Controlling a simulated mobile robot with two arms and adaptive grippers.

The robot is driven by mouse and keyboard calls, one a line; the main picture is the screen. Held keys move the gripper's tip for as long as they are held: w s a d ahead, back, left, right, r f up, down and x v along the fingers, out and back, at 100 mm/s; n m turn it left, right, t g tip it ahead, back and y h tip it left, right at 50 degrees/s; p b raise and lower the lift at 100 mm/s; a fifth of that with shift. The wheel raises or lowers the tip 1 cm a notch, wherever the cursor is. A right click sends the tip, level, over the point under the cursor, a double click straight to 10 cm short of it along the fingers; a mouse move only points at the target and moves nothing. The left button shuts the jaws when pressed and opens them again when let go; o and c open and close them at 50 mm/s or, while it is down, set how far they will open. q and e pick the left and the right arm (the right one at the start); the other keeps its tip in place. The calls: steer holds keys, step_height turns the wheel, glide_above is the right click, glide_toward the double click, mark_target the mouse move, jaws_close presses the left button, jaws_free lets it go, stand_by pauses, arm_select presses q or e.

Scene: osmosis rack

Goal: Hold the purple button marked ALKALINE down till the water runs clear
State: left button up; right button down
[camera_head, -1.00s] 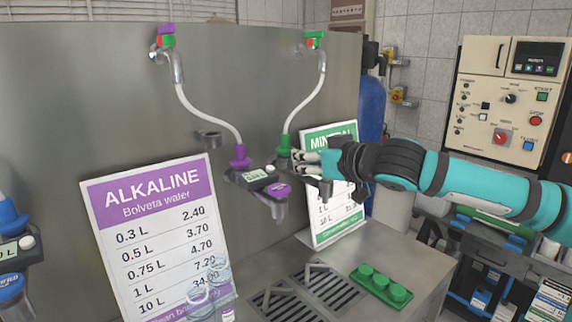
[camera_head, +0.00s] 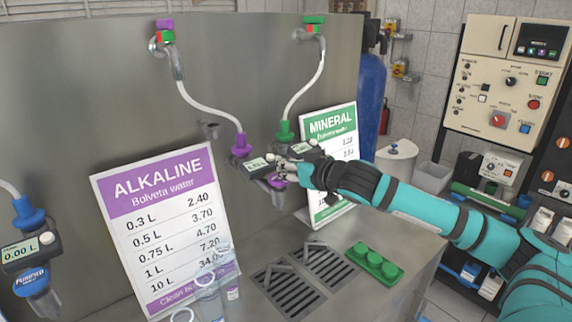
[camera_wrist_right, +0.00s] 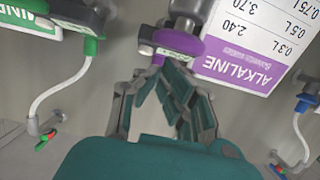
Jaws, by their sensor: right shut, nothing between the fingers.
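The purple ALKALINE button (camera_head: 278,183) is on the front of the alkaline dispenser (camera_head: 256,164), below the purple hose fitting (camera_head: 241,146). My right gripper (camera_head: 286,172) is shut and empty, its fingertips right at the button and partly covering it. In the right wrist view the purple cap (camera_wrist_right: 178,43) lies just beyond the fingertips (camera_wrist_right: 163,66). I cannot tell whether they touch or press it. No running water can be made out below the dispenser. My left gripper is not in view.
The ALKALINE price sign (camera_head: 165,225) stands left, with clear bottles (camera_head: 208,300) in front. The MINERAL sign (camera_head: 330,125) is behind my right arm. Drain grates (camera_head: 285,285) and a green tray (camera_head: 375,264) lie below. A blue-fitted dispenser (camera_head: 30,245) is far left.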

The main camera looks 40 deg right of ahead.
steer(key=shift+w+f, duration=0.1)
steer(key=shift+f, duration=0.05)
steer(key=shift+f+b, duration=0.55)
steer(key=shift+f, duration=0.35)
stand_by(7.0)
